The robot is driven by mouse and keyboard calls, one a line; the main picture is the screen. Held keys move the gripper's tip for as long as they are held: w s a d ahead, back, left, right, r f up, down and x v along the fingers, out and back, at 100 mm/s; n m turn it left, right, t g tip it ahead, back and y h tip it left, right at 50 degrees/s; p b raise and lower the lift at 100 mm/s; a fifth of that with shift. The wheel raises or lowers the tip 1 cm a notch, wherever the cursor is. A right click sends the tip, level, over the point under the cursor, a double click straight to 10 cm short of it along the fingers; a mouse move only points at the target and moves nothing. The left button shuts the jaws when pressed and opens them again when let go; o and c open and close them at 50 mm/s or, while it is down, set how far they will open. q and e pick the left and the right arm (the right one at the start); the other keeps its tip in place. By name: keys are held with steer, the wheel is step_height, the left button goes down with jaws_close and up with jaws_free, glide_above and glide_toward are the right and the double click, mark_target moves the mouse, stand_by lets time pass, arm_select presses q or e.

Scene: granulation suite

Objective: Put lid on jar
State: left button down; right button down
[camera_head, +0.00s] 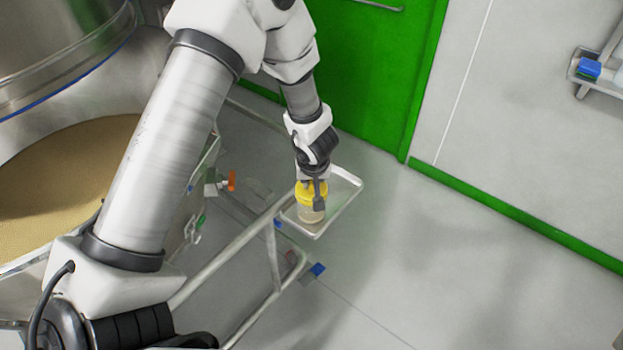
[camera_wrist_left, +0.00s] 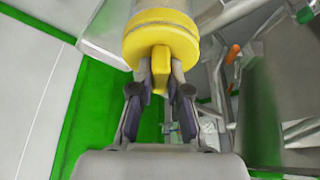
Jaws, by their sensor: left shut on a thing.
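The yellow lid (camera_head: 302,194) is at the top of the jar (camera_head: 310,214), a small pale, see-through jar with beige content. The jar stands upright on a shallow metal tray (camera_head: 347,186). My left gripper (camera_head: 314,187) is above the jar, pointing down, and shut on the lid. In the left wrist view, the fingers of this gripper (camera_wrist_left: 161,70) pinch the raised tab of the lid (camera_wrist_left: 158,40), and the pale jar (camera_wrist_left: 178,6) shows beyond it. I cannot tell whether the lid is fully seated. My right gripper is not in view.
Metal tubing (camera_head: 245,238) runs beside the tray. A large steel vessel with tan powder (camera_head: 60,185) is at left. A green door (camera_head: 375,70) stands behind. The floor (camera_head: 450,260) right of the tray is clear.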

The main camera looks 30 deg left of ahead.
arm_select(q)
steer(key=shift+f, duration=0.15)
steer(key=c, duration=1.1)
jaws_free()
steer(key=shift+o, duration=0.2)
steer(key=v, duration=1.2)
